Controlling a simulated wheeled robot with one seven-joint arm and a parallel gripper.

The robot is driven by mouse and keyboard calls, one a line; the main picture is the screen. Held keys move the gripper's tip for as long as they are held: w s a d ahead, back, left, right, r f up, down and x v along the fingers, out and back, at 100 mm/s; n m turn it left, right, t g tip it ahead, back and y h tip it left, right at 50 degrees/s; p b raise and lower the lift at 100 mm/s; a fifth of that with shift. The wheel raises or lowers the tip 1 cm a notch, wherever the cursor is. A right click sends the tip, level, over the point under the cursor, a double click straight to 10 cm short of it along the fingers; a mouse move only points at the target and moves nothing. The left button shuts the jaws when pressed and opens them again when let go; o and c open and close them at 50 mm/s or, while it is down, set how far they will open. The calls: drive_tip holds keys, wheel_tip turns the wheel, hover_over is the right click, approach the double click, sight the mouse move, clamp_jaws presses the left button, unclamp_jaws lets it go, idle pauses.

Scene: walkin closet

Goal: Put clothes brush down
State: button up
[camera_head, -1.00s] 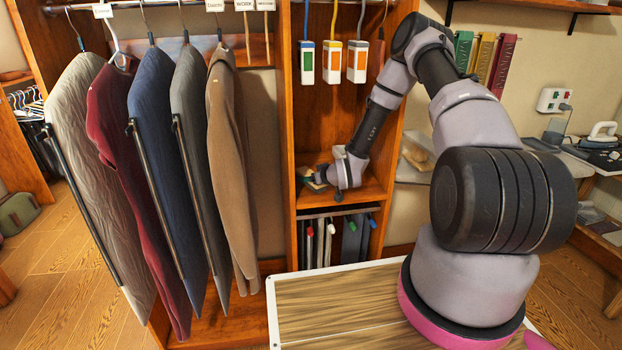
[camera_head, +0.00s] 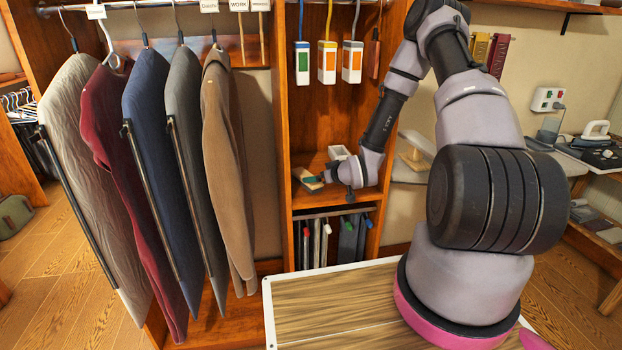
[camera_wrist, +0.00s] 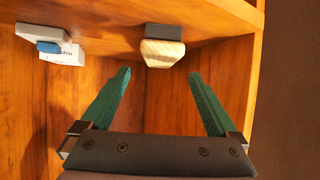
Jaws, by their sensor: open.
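The clothes brush, a pale wooden block with a dark grey side, rests on the middle shelf of the wooden cabinet. In the head view the brush (camera_head: 305,175) is near the shelf's left side. In the wrist view the brush (camera_wrist: 163,54) is just beyond my fingertips, centred between them. My gripper (camera_wrist: 160,73) has its two green fingers spread apart with nothing between them. In the head view my gripper (camera_head: 326,178) is just right of the brush, with its fingers partly hidden.
A white box (camera_head: 338,152) stands on the same shelf (camera_head: 338,199) behind my wrist; a grey-and-blue item and a white box (camera_wrist: 62,54) show in the wrist view. Cabinet walls enclose both sides. Tagged holders (camera_head: 327,62) hang above; jackets (camera_head: 150,160) hang left.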

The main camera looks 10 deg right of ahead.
drive_tip(key=v, duration=0.3)
drive_tip(key=shift+s+d+r, duration=0.1)
drive_tip(key=shift+s+r, duration=0.05)
drive_tip(key=shift+s, duration=0.1)
drive_tip(key=s+d+r+m+g+h, duration=0.1)
drive_tip(key=s+d+r, duration=0.1)
drive_tip(key=r, duration=0.6)
drive_tip(key=s+d+r+m+g+h, duration=0.1)
drive_tip(key=s+d+r+h, duration=0.1)
drive_tip(key=r, duration=0.6)
drive_tip(key=s+d+r+m+g+h, duration=0.1)
drive_tip(key=s+d+r, duration=0.15)
drive_tip(key=r, duration=0.65)
drive_tip(key=s+a+r+m, duration=0.1)
drive_tip(key=s+r+m, duration=0.1)
drive_tip(key=s+r, duration=0.3)
drive_tip(key=s+a+r+m+g+y, duration=0.1)
drive_tip(key=s+r, duration=0.4)
drive_tip(key=s, duration=0.6)
drive_tip(key=s+a+r+m, duration=0.1)
drive_tip(key=s+r+m, duration=0.1)
drive_tip(key=s+r, duration=0.3)
drive_tip(key=s, duration=0.3)
drive_tip(key=shift+a+m+y, duration=0.3)
